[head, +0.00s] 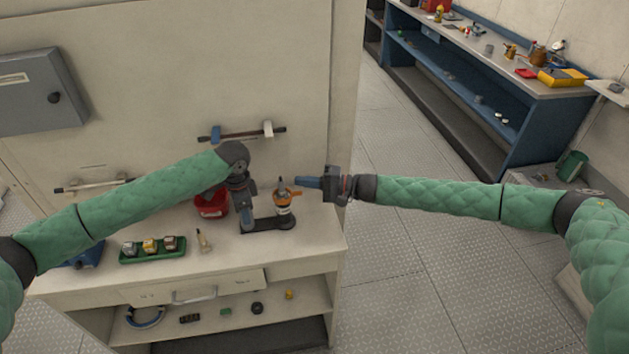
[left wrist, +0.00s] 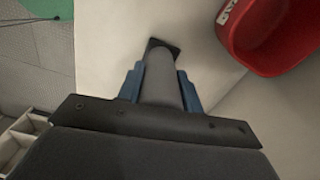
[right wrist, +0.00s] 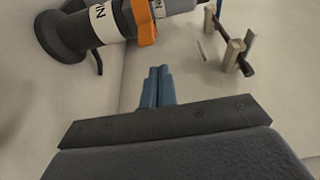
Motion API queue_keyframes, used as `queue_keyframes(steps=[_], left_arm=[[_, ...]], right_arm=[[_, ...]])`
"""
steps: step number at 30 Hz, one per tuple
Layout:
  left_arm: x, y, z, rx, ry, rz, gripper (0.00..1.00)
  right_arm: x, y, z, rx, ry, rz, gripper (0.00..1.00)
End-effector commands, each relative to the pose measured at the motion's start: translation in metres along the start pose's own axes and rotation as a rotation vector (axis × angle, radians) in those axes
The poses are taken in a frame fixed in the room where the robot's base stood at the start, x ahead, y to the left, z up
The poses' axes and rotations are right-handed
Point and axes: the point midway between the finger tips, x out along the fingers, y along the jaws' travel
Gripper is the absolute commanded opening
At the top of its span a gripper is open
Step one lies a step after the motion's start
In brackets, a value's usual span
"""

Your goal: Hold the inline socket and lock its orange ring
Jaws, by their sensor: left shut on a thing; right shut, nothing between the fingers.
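The inline socket with its orange ring (head: 285,196) stands upright at the right end of a dark base plate (head: 266,224) on the bench. In the right wrist view the orange ring (right wrist: 145,22) shows beside a white-labelled dark body, cut off by the top edge. My left gripper (head: 246,219) is shut on a grey cylinder (left wrist: 161,78), which rises from the dark plate to the left of the socket. My right gripper (head: 300,182) is shut and empty, its fingertips beside the socket's upper part. In its own view the blue fingers (right wrist: 158,86) are together, apart from the ring.
A red bin (head: 211,205) stands behind my left gripper. A green tray (head: 153,250) with 3 small parts and a small brush-like item (head: 204,240) lie to the left. A rail (head: 242,134) is on the wall behind. The bench's right edge is close to the socket.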

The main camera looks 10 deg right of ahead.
Motion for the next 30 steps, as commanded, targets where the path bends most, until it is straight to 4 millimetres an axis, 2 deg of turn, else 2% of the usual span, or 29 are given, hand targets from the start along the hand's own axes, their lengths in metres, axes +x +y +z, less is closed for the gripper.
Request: queue_keyframes(steps=[3,9,30], left_arm=[[0.001,0.0,0.0,0.0,0.0,0.001,0.03],[0.001,0.0,0.0,0.0,0.0,0.001,0.03],[0.001,0.0,0.0,0.0,0.0,0.001,0.03]], right_arm=[[-0.007,0.002,0.013,0.003,0.001,0.002,0.0],[-0.011,0.001,0.026,0.001,0.001,0.001,0.0],[-0.012,0.001,0.031,0.002,0.025,-0.001,0.0]])
